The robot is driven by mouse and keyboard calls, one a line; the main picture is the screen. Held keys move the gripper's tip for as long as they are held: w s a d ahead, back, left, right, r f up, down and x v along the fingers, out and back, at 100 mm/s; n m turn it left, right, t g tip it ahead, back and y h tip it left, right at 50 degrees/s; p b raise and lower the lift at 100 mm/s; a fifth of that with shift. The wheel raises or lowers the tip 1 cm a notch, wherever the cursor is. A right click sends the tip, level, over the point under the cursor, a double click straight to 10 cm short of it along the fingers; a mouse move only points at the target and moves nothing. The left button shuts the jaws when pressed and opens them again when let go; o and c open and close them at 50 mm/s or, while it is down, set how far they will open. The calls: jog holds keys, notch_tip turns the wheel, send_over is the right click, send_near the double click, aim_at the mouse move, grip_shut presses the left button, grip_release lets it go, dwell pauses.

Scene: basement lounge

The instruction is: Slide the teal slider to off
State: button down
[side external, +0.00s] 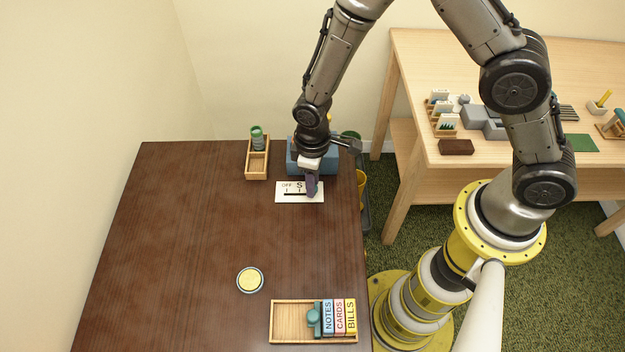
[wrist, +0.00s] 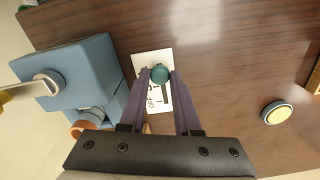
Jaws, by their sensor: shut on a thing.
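The teal slider knob (wrist: 159,74) sits on a white panel (wrist: 139,62) with a dark slot and the printed word OFF. My gripper (wrist: 158,77) is shut on the knob, with one purple finger on each side of it. In the wrist view the knob is at the end of the panel away from OFF. In the side view the white panel (side external: 284,196) lies on the brown table, with OFF at its left. My gripper (side external: 311,192) is over its right part and hides the knob and some lettering.
A blue box (side external: 325,163) stands just behind the panel. A wooden tray (side external: 257,167) with a green cylinder (side external: 257,137) is at its left. A yellow disc (side external: 250,280) and a wooden holder (side external: 290,318) with NOTES, CARDS and BILLS lie nearer. The table's left side is clear.

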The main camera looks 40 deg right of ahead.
aim_at(284, 194)
dwell(0.3)
jog(key=shift+w+a+r, duration=0.1)
jog(key=shift+w+a, duration=2.25)
jog(key=shift+w, duration=0.05)
jog(key=c, duration=0.6)
grip_release()
notch_tip(284, 194, up, 14)
jog(key=shift+s+f, duration=0.1)
jog(key=shift+f, duration=0.05)
